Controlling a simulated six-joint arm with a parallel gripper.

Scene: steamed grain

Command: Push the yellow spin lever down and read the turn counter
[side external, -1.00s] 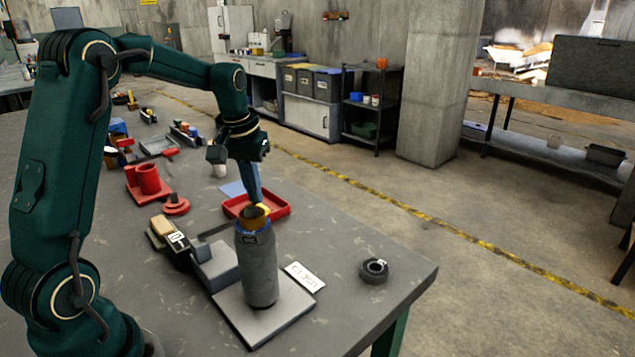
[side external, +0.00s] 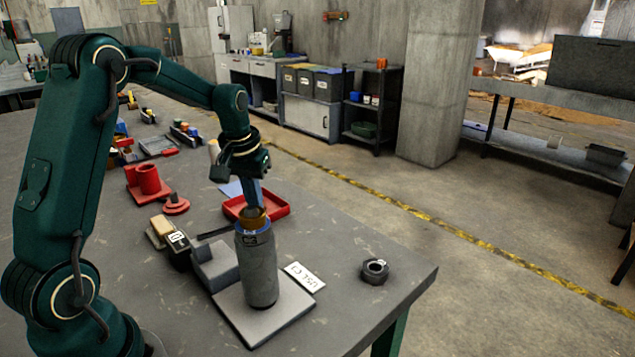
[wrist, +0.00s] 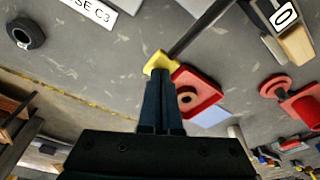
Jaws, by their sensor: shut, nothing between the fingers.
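The yellow lever end (wrist: 160,62) shows in the wrist view at the tips of my shut gripper (wrist: 158,78), with nothing between the fingers. A dark rod (wrist: 205,25) runs from it to the upper right. In the side view my gripper (side external: 252,204) points down behind the brown rim of a grey cylinder (side external: 257,270), which hides the fingertips and the yellow end. The tips look touching or very close to the lever. The turn counter (side external: 177,238) is a dark box with a white label; it reads 0 in the wrist view (wrist: 286,14).
The cylinder stands upright on a pale plate (side external: 240,325). A red tray (side external: 281,210) lies behind it. A white label card (side external: 304,277) and a dark nut-shaped ring (side external: 374,271) lie to the right. Red parts (side external: 149,180) stand at left. The table's right corner is otherwise clear.

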